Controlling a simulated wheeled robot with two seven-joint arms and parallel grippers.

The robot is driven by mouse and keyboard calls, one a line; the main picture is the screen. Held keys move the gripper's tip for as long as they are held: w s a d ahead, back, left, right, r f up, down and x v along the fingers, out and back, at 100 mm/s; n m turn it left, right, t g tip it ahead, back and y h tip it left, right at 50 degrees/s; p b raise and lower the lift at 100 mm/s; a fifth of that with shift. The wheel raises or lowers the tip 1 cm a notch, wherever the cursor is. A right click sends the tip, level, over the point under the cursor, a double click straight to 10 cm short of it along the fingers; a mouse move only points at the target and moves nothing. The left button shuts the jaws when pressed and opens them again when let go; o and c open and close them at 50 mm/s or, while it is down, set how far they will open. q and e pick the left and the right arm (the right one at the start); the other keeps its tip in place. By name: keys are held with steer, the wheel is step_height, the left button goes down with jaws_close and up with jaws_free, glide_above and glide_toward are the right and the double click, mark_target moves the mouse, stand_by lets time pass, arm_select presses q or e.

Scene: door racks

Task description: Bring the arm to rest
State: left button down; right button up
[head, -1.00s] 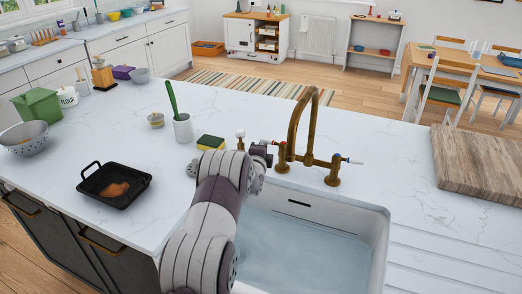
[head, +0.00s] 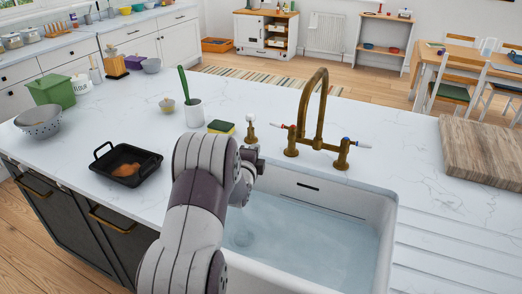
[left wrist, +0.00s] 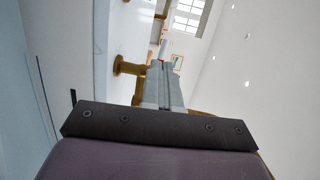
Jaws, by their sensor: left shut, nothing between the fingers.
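My left arm (head: 194,215) comes up from the bottom of the head view, bent over the near left corner of the sink. Its left gripper (head: 257,164) is at the sink's back left edge, left of the brass tap (head: 318,110), and is partly hidden by my wrist. In the left wrist view the two grey fingers (left wrist: 164,82) are together with nothing between them. Brass parts of the tap (left wrist: 128,66) show beside and behind them. I cannot tell whether they touch. My right gripper is in neither view.
The white sink (head: 375,225) holds water. A small brass and white fitting (head: 250,130) stands just behind the gripper. A sponge (head: 221,127), a cup with a green-handled utensil (head: 194,113) and a black pan (head: 126,165) are left. A wooden board (head: 482,150) is right.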

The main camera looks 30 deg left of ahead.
arm_select(q)
steer(key=s+d+f+n+g+h+p, duration=0.1)
steer(key=s+d+f+n+g+h, duration=0.1)
steer(key=s+d+n+g, duration=0.35)
steer(key=s+d+f+n+g+h+p, duration=0.1)
steer(key=s+d+n+g+h, duration=0.1)
steer(key=s+d, duration=0.6)
steer(key=s+d+n+g, duration=0.3)
steer(key=s+d, duration=0.2)
steer(key=s, duration=0.3)
steer(key=s+d+f+n+g+h, duration=0.1)
steer(key=s+d+n+g, duration=0.2)
steer(key=s, duration=0.5)
steer(key=shift+s+d+n+g+p, duration=0.35)
steer(key=shift+d+g, duration=0.1)
steer(key=shift+d, duration=0.4)
